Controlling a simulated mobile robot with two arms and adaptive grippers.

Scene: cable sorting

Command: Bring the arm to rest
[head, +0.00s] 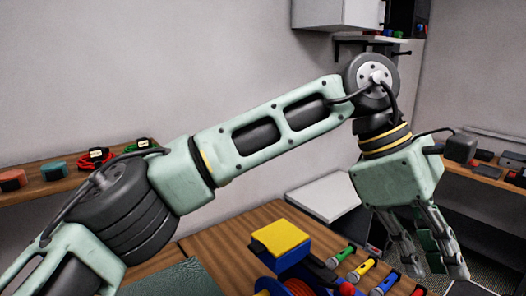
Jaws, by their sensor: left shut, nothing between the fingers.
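My left arm comes in from the lower left and reaches across the middle of the head view. Its gripper (436,262) hangs from the wrist at the right, fingers pointing down. It is shut with nothing held, in the air near the right end of the wooden table (215,238). The fingers are apart from the several coloured-handled tools lying in a row to their left. My right gripper is not in view.
A yellow-topped blue block (281,240) stands on the table, beside a red and blue spool (285,286). A yellow-handled tool (361,270) lies nearby. A left shelf (30,190) holds cable coils. A right shelf (490,178) holds dark boxes. A white cabinet (335,14) hangs above.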

